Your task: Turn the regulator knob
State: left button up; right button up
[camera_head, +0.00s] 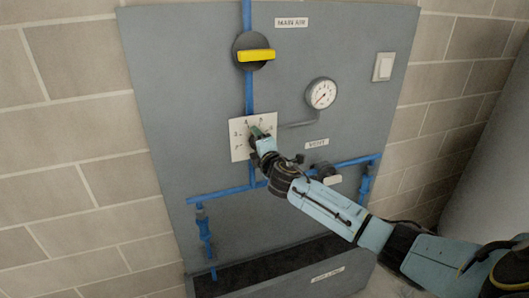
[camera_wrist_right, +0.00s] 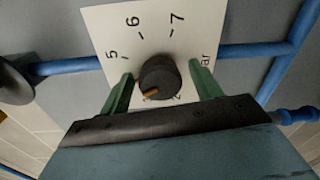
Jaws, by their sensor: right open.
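The regulator knob (camera_wrist_right: 160,77) is round and black with an orange pointer mark, which faces down and slightly left in the wrist view. It sits on a white scale plate (camera_head: 238,154) with printed numbers; 5, 6 and 7 show in the wrist view (camera_wrist_right: 146,17). My right gripper (camera_wrist_right: 161,68) is open, with one green finger on each side of the knob and visible gaps between. In the head view my right gripper (camera_head: 258,134) is at the plate and largely hides the knob. My left gripper is out of view.
A yellow valve handle (camera_head: 257,56) lies horizontal under the "MAIN AIR" label. A round gauge (camera_head: 321,93) and a white switch (camera_head: 383,67) are to the right. Blue pipes (camera_head: 228,192) run across the grey panel (camera_head: 180,90). A dark trough (camera_head: 270,268) is below.

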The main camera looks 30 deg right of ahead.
jog(key=b+v, duration=0.2)
jog(key=v, duration=1.1)
jog(key=s+d+f+m+g+b, duration=0.1)
jog(key=s+f+m+g+b, duration=0.15)
jog(key=f, duration=1.35)
jog(key=s+d+f+m+g+b, duration=0.2)
jog(key=f+g+b, duration=0.15)
jog(key=f, duration=1.35)
jog(key=s+a+f+m+g+y+b, duration=0.1)
jog(key=s+f, duration=0.3)
jog(key=f, duration=0.3)
jog(key=s+a+f+m+g+b, duration=0.1)
jog(key=s+f+m+g+b, duration=0.1)
jog(key=s+f, duration=0.4)
jog(key=s+a+f+m+g+y+b, duration=0.1)
jog(key=s+f, duration=0.2)
jog(key=f, duration=0.6)
jog(key=s+a+f+m+g+b, duration=0.2)
jog(key=s+f, duration=0.4)
jog(key=s, duration=0.4)
jog(key=s+a+f+m+g+y+b, duration=0.1)
jog(key=s+a+f, duration=0.4)
jog(key=s, duration=0.5)
jog(key=s+a+f+m+g+y+b, duration=0.1)
jog(key=s+a+f+m+g+b, duration=0.1)
jog(key=s+f, duration=0.7)
jog(key=shift+s+a+f+m+g+b, duration=0.25)
jog(key=shift+s+a+m+g+b, duration=0.25)
jog(key=shift+s+a, duration=0.5)
jog(key=shift+w, duration=0.1)
